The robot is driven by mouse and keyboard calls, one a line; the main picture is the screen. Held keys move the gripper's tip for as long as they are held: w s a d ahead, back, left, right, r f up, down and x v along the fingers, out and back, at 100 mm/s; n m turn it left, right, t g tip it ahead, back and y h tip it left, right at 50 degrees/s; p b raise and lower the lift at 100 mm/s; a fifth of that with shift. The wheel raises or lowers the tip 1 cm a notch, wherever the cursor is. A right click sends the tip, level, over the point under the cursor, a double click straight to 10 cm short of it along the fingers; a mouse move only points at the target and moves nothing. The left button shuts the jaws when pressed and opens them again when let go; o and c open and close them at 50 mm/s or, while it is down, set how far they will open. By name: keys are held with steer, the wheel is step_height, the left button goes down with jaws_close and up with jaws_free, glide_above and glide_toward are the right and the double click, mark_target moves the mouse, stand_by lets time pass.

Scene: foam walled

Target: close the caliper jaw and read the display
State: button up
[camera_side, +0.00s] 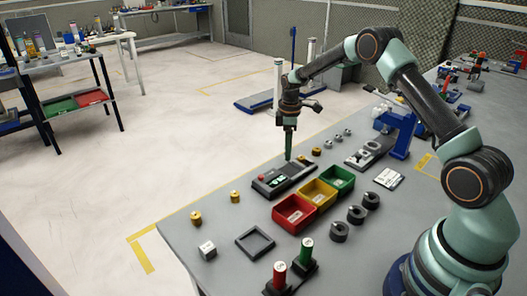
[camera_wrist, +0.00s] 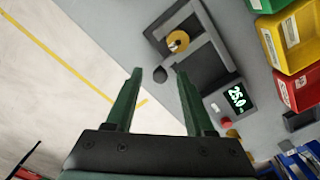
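The caliper is a dark gauge block (camera_side: 268,189) on the grey table; it also shows in the wrist view (camera_wrist: 208,68). Its lit display (camera_wrist: 236,97) appears to read 25.0, turned sideways. A red button (camera_wrist: 226,122) is beside the display. A brass ring-like piece (camera_wrist: 177,41) sits between the dark jaw bars at the far end. In the side view my gripper (camera_side: 288,159) points down beside the caliper.
Red (camera_side: 294,214), yellow (camera_side: 318,193) and green (camera_side: 339,180) bins stand close beside the caliper. Brass pieces (camera_side: 195,218), dark round weights (camera_side: 356,214), a square frame (camera_side: 255,243) and upright red (camera_side: 280,275) and green (camera_side: 306,252) handles are around. The table's left edge is near.

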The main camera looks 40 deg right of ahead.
step_height(320, 180, up, 12)
stand_by(0.6)
stand_by(1.0)
steer(key=s+a+r+m+t, duration=0.3)
steer(key=s+a+r+m, duration=0.1)
steer(key=s+a+r, duration=0.6)
steer(key=s+a+m+t, duration=0.2)
steer(key=s+m, duration=0.3)
steer(key=s, duration=0.7)
steer(key=shift+s+a+t, duration=0.25)
steer(key=shift+a+t, duration=0.05)
steer(key=shift+a, duration=0.4)
